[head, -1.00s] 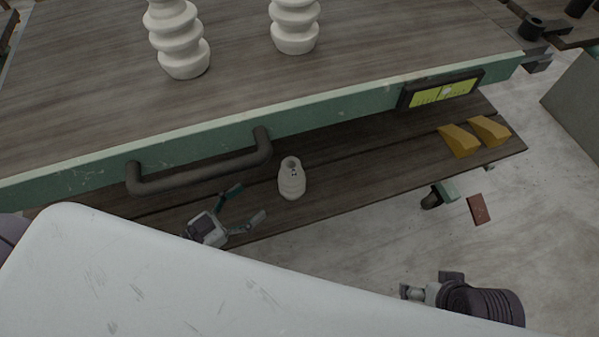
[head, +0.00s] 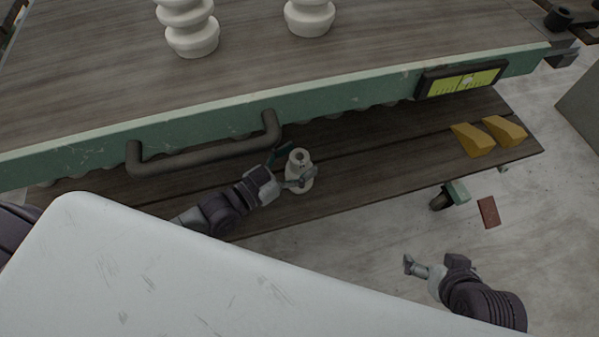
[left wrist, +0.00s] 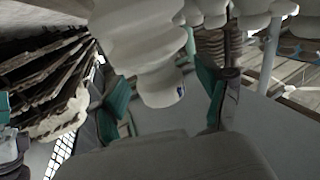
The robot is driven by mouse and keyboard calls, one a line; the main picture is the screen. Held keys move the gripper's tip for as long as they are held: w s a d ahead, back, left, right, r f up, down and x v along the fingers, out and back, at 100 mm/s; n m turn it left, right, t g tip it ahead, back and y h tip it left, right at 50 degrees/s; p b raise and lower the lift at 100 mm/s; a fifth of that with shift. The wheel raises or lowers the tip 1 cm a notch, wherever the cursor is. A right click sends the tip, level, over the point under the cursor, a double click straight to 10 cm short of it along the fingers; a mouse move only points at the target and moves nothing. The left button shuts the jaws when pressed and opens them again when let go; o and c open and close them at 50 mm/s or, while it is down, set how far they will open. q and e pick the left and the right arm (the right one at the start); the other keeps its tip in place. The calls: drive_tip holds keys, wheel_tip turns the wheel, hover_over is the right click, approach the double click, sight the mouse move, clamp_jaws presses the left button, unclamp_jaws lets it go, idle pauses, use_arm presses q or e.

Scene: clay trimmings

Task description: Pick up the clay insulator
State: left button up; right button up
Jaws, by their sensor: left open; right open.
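The clay insulator (head: 301,163), small, off-white and ribbed with a hole in its top, stands upright on the cart's lower wooden shelf. My left gripper (head: 293,166) is open with its fingers on either side of the insulator; I cannot tell whether they touch it. In the left wrist view the pale insulator (left wrist: 148,45) fills the upper middle, between the green-and-grey fingers of the left gripper (left wrist: 165,88). My right gripper (head: 416,266) is open and empty, over the floor at lower right.
Larger white insulators (head: 191,38) stand on the upper tabletop (head: 110,80). A green rail with a dark handle (head: 205,155) overhangs the shelf (head: 390,150). Two yellow wedges (head: 473,139) lie at the shelf's right end. A reddish block (head: 488,211) lies on the floor.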

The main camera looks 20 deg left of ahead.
use_arm(q)
drive_tip(key=shift+w+d, duration=0.15)
drive_tip(key=shift+w, duration=0.1)
clamp_jaws()
drive_tip(key=shift+r, duration=0.1)
